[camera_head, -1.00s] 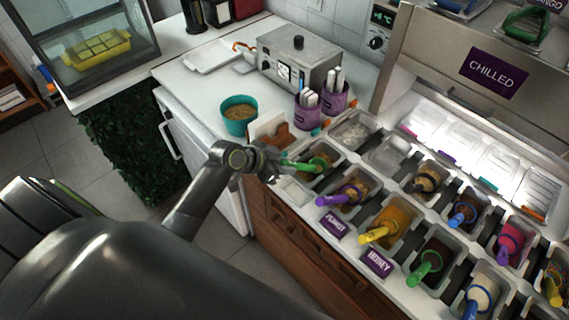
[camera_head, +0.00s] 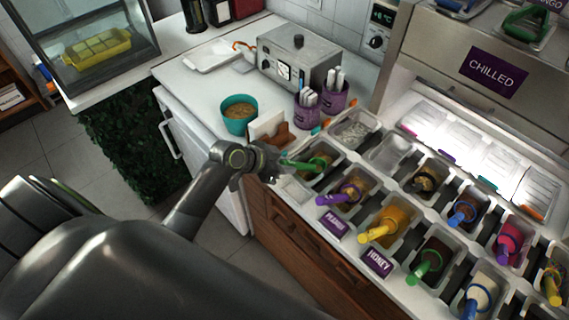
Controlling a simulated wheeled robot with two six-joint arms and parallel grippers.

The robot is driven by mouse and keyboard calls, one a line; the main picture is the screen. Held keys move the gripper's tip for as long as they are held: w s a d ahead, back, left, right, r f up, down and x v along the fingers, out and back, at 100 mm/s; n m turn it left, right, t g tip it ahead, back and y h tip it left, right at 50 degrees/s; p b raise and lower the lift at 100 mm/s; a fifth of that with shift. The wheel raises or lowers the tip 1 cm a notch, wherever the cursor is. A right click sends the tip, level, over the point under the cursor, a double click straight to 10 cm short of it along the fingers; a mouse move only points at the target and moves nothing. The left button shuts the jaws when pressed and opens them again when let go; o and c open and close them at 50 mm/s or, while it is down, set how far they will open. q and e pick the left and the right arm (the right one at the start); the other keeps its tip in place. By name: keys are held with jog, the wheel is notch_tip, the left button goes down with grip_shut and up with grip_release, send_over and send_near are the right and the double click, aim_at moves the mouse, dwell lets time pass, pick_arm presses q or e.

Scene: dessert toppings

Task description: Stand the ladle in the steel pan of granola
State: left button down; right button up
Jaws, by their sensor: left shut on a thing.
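My left gripper (camera_head: 275,165) is at the near left edge of the row of topping pans. It is shut on the handle of a green ladle (camera_head: 296,164). The ladle lies at a low slant, with its head end over or in the leftmost near steel pan (camera_head: 333,172). That pan holds a brownish topping that could be the granola; no label for it is readable. I cannot tell whether the ladle touches the pan. The gripper's fingertips are small and partly hidden. My right gripper is not in view.
A teal bowl of brown crumbs (camera_head: 239,117) and a napkin holder (camera_head: 270,132) stand just behind my gripper. Purple cups (camera_head: 308,117) of utensils stand behind the pans. The pan right of the ladle holds a purple-handled ladle (camera_head: 338,197). Several more filled pans continue right.

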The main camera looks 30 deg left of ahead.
pick_arm(q)
jog(key=shift+f, duration=0.45)
dwell(0.7)
jog(key=c, duration=0.7)
grip_release()
jog(key=shift+r, duration=0.1)
notch_tip(320, 180, up, 8)
jog(key=p, duration=0.7)
dwell(0.8)
